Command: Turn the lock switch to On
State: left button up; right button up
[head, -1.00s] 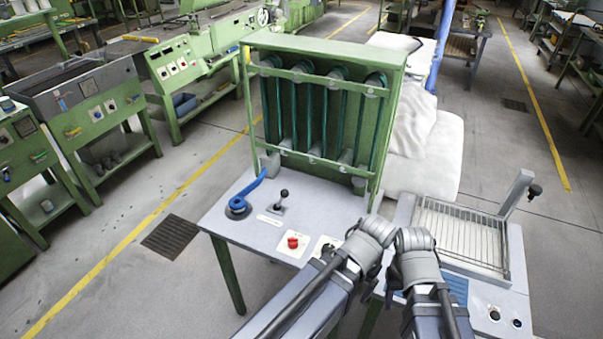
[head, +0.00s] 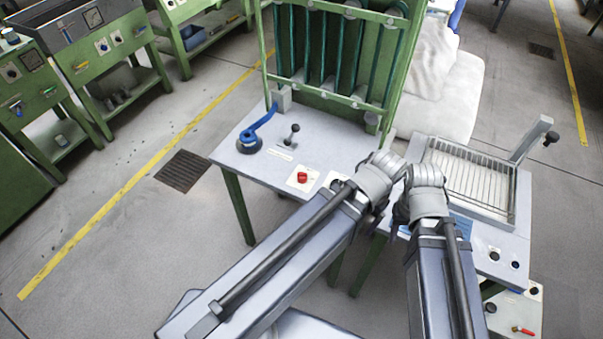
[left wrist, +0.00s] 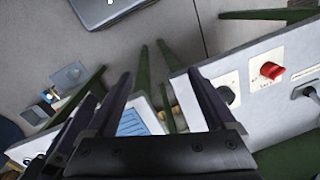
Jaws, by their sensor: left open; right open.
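A red knob (head: 302,177) on a white plate sits at the front of the grey bench (head: 226,146). A dark round switch (head: 337,186) is right of it, partly covered by my left arm. Both show in the left wrist view, the red knob (left wrist: 271,71) at right and the dark switch (left wrist: 228,96) beside my left gripper's right finger. Their labels are too small to read. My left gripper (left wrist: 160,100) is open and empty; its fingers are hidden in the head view. My right gripper (head: 400,222) is open, mostly hidden below its wrist, near the bench's right part.
A blue handle (head: 252,137) and a black-knobbed lever (head: 292,134) stand on the bench. The green frame (head: 396,80) rises behind. A wire-rack tray (head: 470,180) is at right. A lower panel with a red switch (head: 523,330) is at bottom right.

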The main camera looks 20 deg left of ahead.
pick_arm(q)
jog(key=shift+w+a, duration=0.15)
jog(key=shift+w, duration=0.05)
jog(key=shift+c, duration=0.7)
jog(key=shift+m+h, duration=0.4)
jog(key=w+a, duration=0.2)
jog(key=a, duration=0.1)
jog(key=w+a, duration=0.6)
jog(key=shift+w+a, duration=0.2)
jog(key=shift+a, duration=0.2)
jog(key=shift+c, duration=0.5)
jog(key=m+h, duration=0.1)
send_over(302, 173)
jog(key=shift+w+a+r, duration=0.15)
jog(key=shift+w+a, duration=0.05)
jog(key=shift+a, duration=0.05)
jog(key=f+b, duration=0.3)
jog(key=f, duration=0.1)
jog(key=f+b, duration=0.4)
jog(key=shift+s+d, duration=0.1)
jog(key=shift+d, duration=0.1)
jog(key=shift+r, duration=0.1)
grip_shut()
